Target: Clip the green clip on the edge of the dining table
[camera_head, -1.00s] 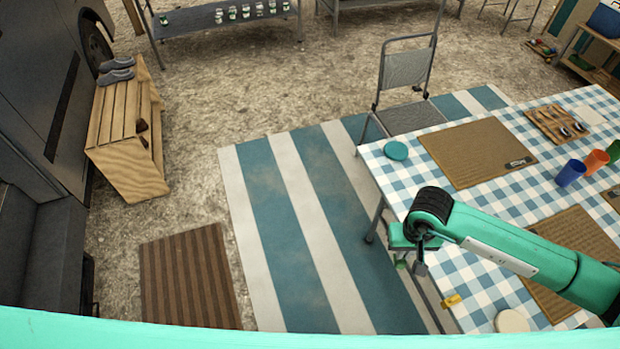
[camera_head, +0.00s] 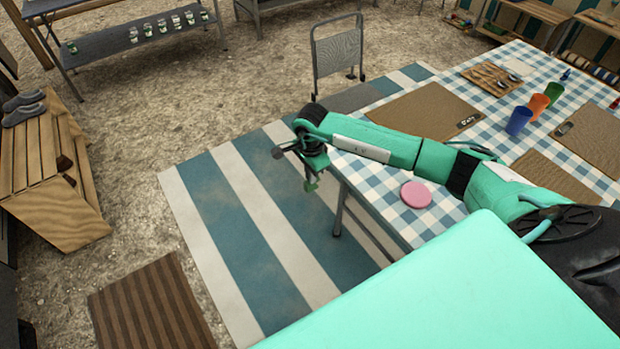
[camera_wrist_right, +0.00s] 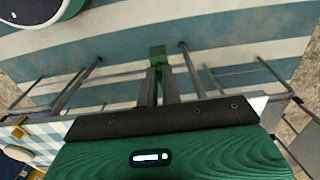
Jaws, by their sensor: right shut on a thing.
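The green clip (camera_head: 311,186) hangs at the tip of my right gripper (camera_head: 308,174) in the head view. In the right wrist view the same green clip (camera_wrist_right: 158,56) sits between the ends of the two dark fingers of my right gripper (camera_wrist_right: 159,75). The gripper is shut on it. The dining table (camera_head: 436,219) has a blue and white checked cloth. The gripper and clip are just left of the table's left edge, over the striped rug, apparently apart from the table. My left gripper is not in view.
A pink disc (camera_head: 415,194) lies near the table edge. Placemats (camera_head: 425,110) and cups (camera_head: 518,121) stand farther in. A yellow object (camera_wrist_right: 20,132) shows on checked cloth in the wrist view.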

